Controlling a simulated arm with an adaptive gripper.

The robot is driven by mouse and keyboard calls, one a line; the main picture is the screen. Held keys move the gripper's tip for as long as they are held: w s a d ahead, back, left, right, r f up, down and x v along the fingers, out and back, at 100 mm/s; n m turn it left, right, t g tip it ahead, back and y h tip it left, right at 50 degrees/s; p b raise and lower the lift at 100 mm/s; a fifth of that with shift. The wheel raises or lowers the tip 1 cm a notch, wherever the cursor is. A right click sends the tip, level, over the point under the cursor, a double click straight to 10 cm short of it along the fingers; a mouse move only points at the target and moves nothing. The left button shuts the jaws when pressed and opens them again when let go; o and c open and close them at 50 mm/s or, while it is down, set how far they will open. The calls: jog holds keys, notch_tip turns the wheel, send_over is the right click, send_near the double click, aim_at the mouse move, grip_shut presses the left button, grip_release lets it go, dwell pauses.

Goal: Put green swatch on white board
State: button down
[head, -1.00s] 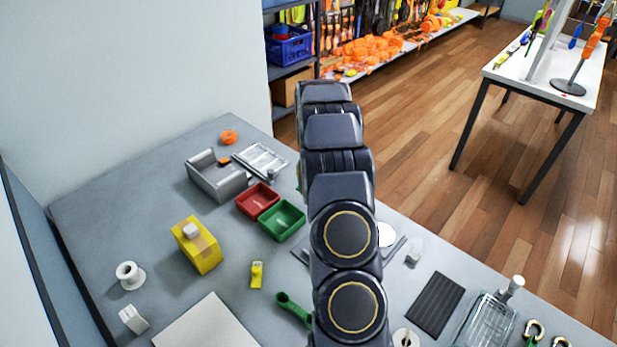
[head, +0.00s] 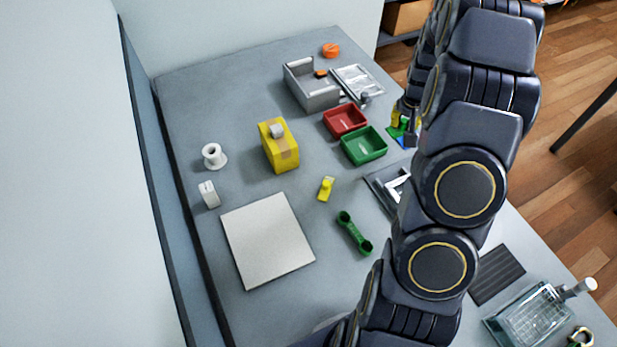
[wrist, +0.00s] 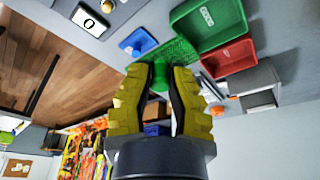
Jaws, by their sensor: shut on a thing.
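The green swatch (wrist: 172,55) is a flat textured square with a green grip, seen just beyond my fingertips in the wrist view. In the head view the swatch (head: 396,131) shows only in part beside my arm. My gripper (wrist: 152,68) has yellow ribbed fingers and is shut on the swatch's grip; I cannot tell whether the swatch is clear of the table. In the head view my gripper (head: 403,119) is mostly hidden by the arm. The white board (head: 267,240) lies flat and bare at the table's front left.
A blue swatch (wrist: 137,42) lies beside the green one. The green tray (head: 364,145) and red tray (head: 345,120) are close to my gripper. A yellow box (head: 278,146), a yellow piece (head: 326,188) and a green double-ended tool (head: 354,233) stand or lie toward the board.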

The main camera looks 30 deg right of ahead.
jog(key=w+a+f+n+t+y, duration=0.1)
jog(key=w+a+f+n+y, duration=0.15)
jog(key=a+n, duration=0.8)
jog(key=n+g+y, duration=0.2)
jog(key=n+g, duration=0.3)
jog(key=n, duration=2.1)
send_over(265, 239)
jog(key=f, duration=0.2)
jog(key=shift+m, duration=0.25)
jog(key=shift+w+d+f, duration=0.1)
jog(key=shift+w+f, duration=0.05)
jog(key=shift+f, duration=1.6)
jog(key=shift+w+d+f, duration=0.1)
jog(key=shift+f, duration=1.65)
jog(key=shift+f, duration=0.15)
jog(key=c, duration=1.2)
grip_release()
jog(key=shift+o, duration=0.2)
